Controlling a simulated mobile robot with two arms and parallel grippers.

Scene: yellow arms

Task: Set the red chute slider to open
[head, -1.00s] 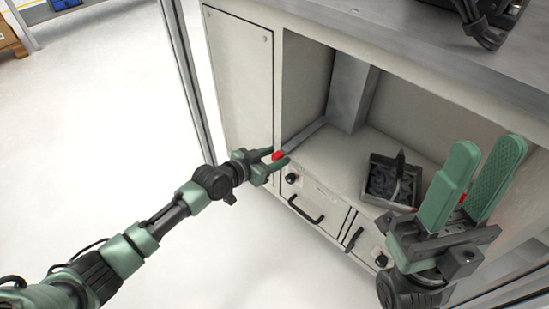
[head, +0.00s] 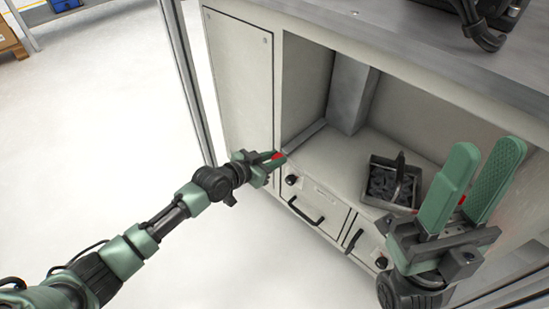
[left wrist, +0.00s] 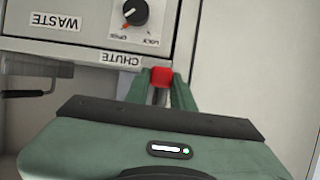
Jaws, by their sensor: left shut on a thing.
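The red chute slider (head: 277,156) is at the front edge of the cabinet opening, at the corner beside the closed door. In the left wrist view the red slider (left wrist: 161,76) sits between my fingertips, just right of a CHUTE label (left wrist: 121,60) that appears upside down. My left gripper (head: 281,158) is shut on the red slider; its fingers partly hide it. My right gripper (head: 488,152) is open and empty at the right, in front of the cabinet.
A black knob (left wrist: 135,12) and a WASTE label (left wrist: 56,21) are close to the slider. Drawers with black handles (head: 306,211) are below the opening. A small bin (head: 393,183) with dark pieces stands on the cabinet shelf.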

